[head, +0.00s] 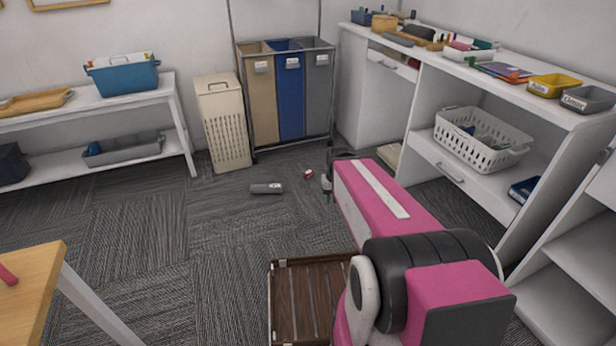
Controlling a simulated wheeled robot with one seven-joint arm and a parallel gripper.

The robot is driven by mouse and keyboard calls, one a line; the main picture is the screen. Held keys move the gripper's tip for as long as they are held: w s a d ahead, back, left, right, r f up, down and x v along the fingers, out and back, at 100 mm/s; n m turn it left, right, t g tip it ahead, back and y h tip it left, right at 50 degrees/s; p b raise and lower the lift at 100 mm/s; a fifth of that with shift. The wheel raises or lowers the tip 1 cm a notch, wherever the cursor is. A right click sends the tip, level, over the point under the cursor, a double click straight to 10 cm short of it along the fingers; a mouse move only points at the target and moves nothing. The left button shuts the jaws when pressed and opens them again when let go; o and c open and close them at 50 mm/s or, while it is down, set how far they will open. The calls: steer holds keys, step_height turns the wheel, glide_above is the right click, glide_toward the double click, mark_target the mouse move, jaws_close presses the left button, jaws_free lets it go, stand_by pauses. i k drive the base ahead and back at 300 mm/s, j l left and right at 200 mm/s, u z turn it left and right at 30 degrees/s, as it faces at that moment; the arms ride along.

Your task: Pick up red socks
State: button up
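A small red and white item (308,173) lies on the carpet in front of the three-part laundry sorter. It may be the red socks, but it is too small to tell. My gripper (327,188) is low near the carpet, just right of this item and seemingly apart from it. My pink arm hides much of the gripper. The fingers are too small to show whether they are open or shut.
A grey object (266,188) lies on the carpet to the left. The laundry sorter (335,92) and a cream hamper (222,125) stand behind. A white counter (435,125) is at right, a brown slatted crate (285,305) in front. Carpet at left centre is clear.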

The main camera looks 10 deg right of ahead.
mark_target(309, 173)
steer(key=i+j+z, duration=0.1)
steer(key=i+z, duration=0.15)
steer(key=i, duration=0.5)
steer(key=i+j+z, duration=0.25)
steer(key=j, duration=0.35)
steer(key=i+j+z, duration=0.2)
steer(key=j, duration=0.4)
steer(key=j+z, duration=0.25)
steer(key=j, duration=0.35)
steer(key=i+j+z, duration=0.1)
steer(key=j+z, duration=0.15)
steer(key=j, duration=0.8)
steer(key=k+j+z, duration=0.1)
steer(key=j, duration=0.25)
